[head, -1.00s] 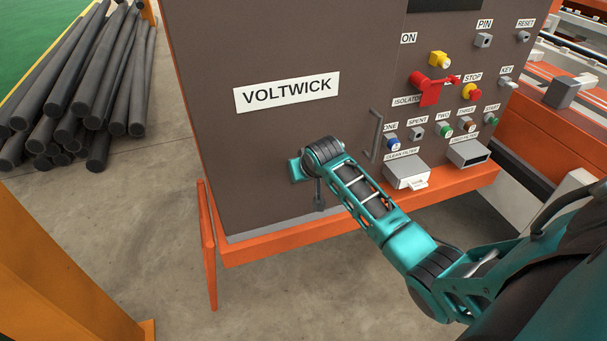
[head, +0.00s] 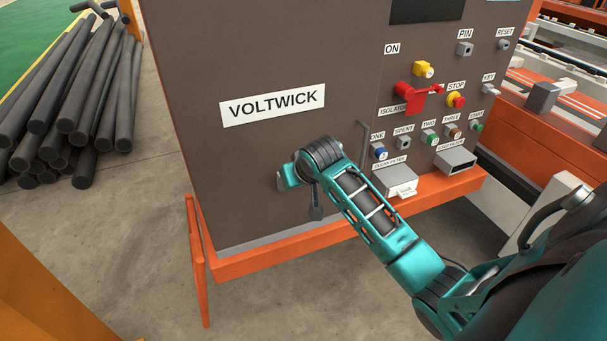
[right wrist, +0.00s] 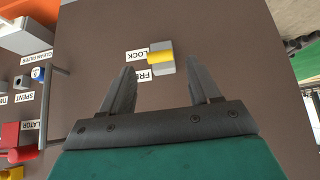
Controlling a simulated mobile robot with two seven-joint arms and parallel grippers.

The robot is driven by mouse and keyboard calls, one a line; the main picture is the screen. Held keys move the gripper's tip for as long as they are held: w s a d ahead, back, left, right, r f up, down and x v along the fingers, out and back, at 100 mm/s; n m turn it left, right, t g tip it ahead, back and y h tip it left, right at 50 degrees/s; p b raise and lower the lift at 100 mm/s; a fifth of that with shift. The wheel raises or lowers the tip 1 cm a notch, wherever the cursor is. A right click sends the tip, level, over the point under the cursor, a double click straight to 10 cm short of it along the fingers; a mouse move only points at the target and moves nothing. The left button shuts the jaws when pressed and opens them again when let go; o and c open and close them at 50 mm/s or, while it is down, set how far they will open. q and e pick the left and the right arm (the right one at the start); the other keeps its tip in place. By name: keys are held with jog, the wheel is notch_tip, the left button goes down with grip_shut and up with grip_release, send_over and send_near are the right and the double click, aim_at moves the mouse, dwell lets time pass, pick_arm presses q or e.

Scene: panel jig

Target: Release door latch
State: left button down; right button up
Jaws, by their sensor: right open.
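The door latch (right wrist: 161,58) shows in the right wrist view as a small grey block with a yellow strip, on the brown cabinet door. Labels LOCK (right wrist: 137,55) and FREE, partly covered, sit beside it. My right gripper (right wrist: 160,73) is open, with its two dark fingers apart and nothing between them at their bases. The latch appears beyond the fingertips, between them in the picture; I cannot tell the remaining gap. In the head view my right wrist (head: 322,157) is in front of the lower door and hides the latch. My left gripper is not in view.
A grey door handle (head: 361,143) stands out right of my wrist. The control panel holds a red isolator (head: 411,98), several buttons and two filter boxes (head: 397,181). An orange frame edge (head: 330,237) runs below. Dark bars (head: 75,105) lie piled at left.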

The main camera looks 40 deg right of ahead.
jog(key=v, duration=0.6)
jog(key=shift+s+r, duration=0.25)
jog(key=shift+r, duration=0.05)
jog(key=shift+a, duration=0.1)
jog(key=s+a+f+n+t+y, duration=0.1)
jog(key=s+a+f, duration=0.25)
jog(key=f, duration=0.25)
jog(key=s+a+f+n+t+y, duration=0.1)
jog(key=s+a+f+n, duration=0.1)
jog(key=s+a+f, duration=0.3)
jog(key=s+a+f+n+t+y, duration=0.1)
jog(key=s+a+f+n, duration=0.1)
jog(key=s+a+f, duration=0.4)
jog(key=s, duration=0.2)
jog(key=shift+s+a+t+y, duration=0.3)
jog(key=shift+s, duration=0.1)
jog(key=shift+c, duration=0.2)
